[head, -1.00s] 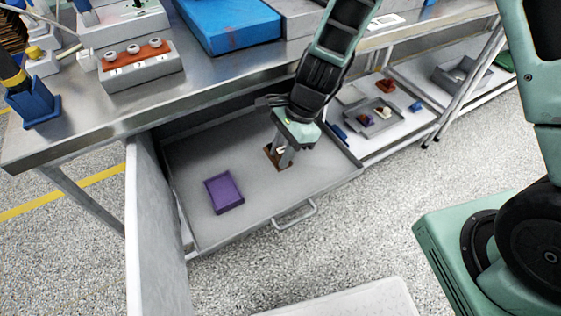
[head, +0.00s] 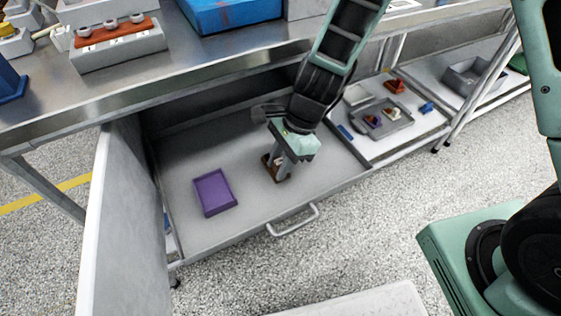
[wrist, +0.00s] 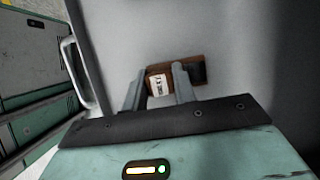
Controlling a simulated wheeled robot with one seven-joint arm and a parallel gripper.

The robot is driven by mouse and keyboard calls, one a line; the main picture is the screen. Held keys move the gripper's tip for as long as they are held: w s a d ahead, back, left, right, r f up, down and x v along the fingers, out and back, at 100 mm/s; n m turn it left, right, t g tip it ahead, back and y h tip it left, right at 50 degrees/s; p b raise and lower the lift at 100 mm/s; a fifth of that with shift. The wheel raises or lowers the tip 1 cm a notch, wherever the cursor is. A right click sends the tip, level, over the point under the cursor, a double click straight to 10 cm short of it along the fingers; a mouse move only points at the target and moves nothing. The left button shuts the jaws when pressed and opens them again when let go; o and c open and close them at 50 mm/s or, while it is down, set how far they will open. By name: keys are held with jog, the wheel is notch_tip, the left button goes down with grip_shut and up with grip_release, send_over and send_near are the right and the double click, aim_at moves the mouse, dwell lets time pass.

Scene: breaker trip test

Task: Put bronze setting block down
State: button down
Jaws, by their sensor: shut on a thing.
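The bronze setting block (head: 267,163) is a small brown block with a white label in the open drawer (head: 240,220). In the wrist view the block (wrist: 187,70) shows between and beyond the fingertips, its label facing the camera. My gripper (head: 279,170) points down into the drawer and is shut on the block. It also shows in the wrist view (wrist: 160,82). The block is at or very near the drawer floor; I cannot tell whether it touches. The fingers hide part of it.
A purple tray (head: 214,192) lies in the drawer, left of my gripper. The drawer's handle (head: 293,220) is at its front edge. The steel bench top (head: 150,82) overhangs the drawer's back. A shelf with a grey tray (head: 392,126) and small parts is at right.

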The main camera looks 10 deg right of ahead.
jog(key=shift+f, duration=0.15)
jog(key=c, duration=1.1)
grip_release()
jog(key=p+v, duration=0.3)
jog(key=v, duration=0.5)
jog(key=shift+f, duration=0.1)
